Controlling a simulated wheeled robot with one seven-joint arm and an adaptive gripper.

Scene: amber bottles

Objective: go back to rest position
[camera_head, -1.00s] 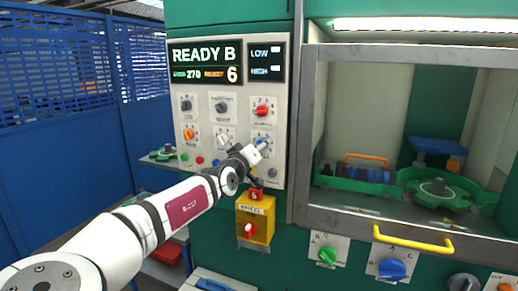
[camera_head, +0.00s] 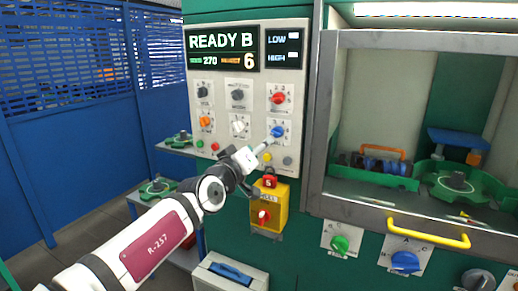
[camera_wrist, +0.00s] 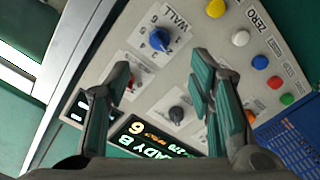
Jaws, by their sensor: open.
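My gripper (camera_head: 262,148) is in front of the lower right part of the grey control panel (camera_head: 287,28), just below and left of a blue knob (camera_head: 277,132). In the wrist view my gripper (camera_wrist: 162,68) has its two fingers spread wide with nothing between them. The blue knob (camera_wrist: 160,38), labelled WALL, lies beyond the fingertips and looks apart from them. My white arm reaches up from the lower left in the head view. The display (camera_head: 222,47) reads READY B, with 270 and 6 below.
A yellow box (camera_head: 279,215) with a red knob sits below the panel. Right is a framed window bay with a yellow handle (camera_head: 428,233). Green fixtures (camera_head: 157,189) stand at left. A blue wall (camera_head: 65,150) closes the left side, with open floor before it.

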